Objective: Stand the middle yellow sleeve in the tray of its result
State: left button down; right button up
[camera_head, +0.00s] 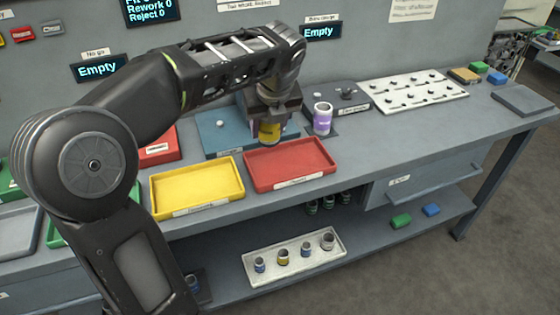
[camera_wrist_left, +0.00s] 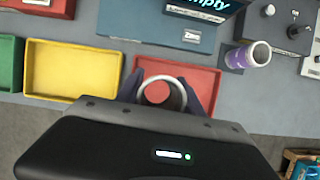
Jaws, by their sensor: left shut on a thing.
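My left gripper (camera_head: 272,112) is shut on a sleeve with a yellow band (camera_head: 269,133), held upright above the bench near the back of the red tray. In the left wrist view the sleeve's round open top (camera_wrist_left: 158,92) shows between the fingers (camera_wrist_left: 160,96), over the red tray (camera_wrist_left: 200,76). In the head view the red tray (camera_head: 290,165) and the yellow tray (camera_head: 197,187) lie side by side at the bench front. Both look empty. A green tray (camera_head: 52,232) is further left, partly hidden by my arm. My right gripper is not in view.
A purple sleeve (camera_head: 322,117) stands on a dark pad to the right. Behind the gripper is a blue fixture (camera_head: 222,135). A white pegboard (camera_head: 415,91) lies at the right. A white rack (camera_head: 295,258) with several sleeves is on the lower shelf. Two displays read "Empty".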

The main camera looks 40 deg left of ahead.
pick_arm(q)
send_over(267, 163)
jog(key=d, duration=0.1)
jog(key=f, duration=0.5)
jog(key=shift+s, duration=0.3)
jog(key=shift+f+b, duration=0.45)
jog(key=shift+f, duration=1.45)
jog(key=shift+f, duration=0.2)
jog(key=c, duration=0.7)
grip_release()
jog(key=shift+c, duration=0.2)
